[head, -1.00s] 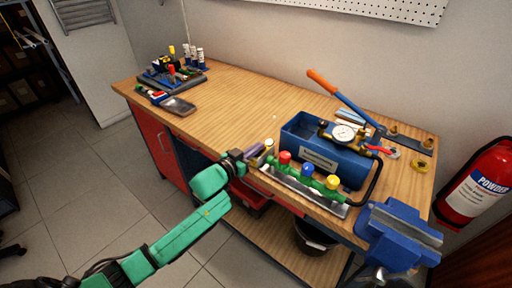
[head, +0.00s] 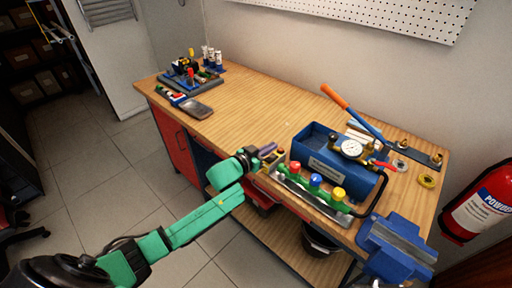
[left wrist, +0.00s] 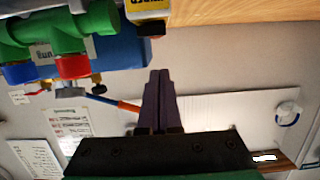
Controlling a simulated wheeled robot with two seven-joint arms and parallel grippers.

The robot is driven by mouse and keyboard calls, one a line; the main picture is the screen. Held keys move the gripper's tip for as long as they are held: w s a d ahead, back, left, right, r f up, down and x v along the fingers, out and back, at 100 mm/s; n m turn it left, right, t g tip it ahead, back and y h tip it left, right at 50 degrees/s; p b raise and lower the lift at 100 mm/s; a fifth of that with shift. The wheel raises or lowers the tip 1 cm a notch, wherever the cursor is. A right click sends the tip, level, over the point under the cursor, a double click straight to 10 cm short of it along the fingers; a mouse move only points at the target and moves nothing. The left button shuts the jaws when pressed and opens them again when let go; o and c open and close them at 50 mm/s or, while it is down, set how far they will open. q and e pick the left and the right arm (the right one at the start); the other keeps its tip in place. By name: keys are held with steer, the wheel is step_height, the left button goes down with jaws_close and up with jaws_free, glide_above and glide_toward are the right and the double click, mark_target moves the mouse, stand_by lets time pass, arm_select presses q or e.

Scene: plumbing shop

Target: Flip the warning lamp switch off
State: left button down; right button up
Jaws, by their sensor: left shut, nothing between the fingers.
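My left gripper (head: 270,147) is at the front edge of the workbench, left of the valve manifold. Its dark purple fingers are shut and empty; they also show in the left wrist view (left wrist: 159,98). A small yellow box (head: 273,159) sits on the bench edge right beside the fingertips. In the left wrist view the yellow box (left wrist: 147,9) is cut off by the top edge, with a dark part on its end, apart from the fingers. It may carry the lamp switch; the lever and its position cannot be made out. My right gripper is not in view.
The manifold (head: 328,209) with red, blue and yellow knobs stands close right of the yellow box, before a blue test pump (head: 335,172). A blue vise (head: 398,246) is at the right end. The bench's middle (head: 255,115) is clear.

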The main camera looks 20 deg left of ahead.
arm_select(q)
steer(key=b+v, duration=0.1)
steer(key=v, duration=0.1)
steer(key=shift+s+r, duration=0.15)
steer(key=shift+s, duration=0.2)
steer(key=r+b+v, duration=0.1)
steer(key=v, duration=0.6)
steer(key=shift+r, duration=0.3)
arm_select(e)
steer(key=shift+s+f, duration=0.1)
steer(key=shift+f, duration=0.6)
arm_select(q)
steer(key=shift+a, duration=0.1)
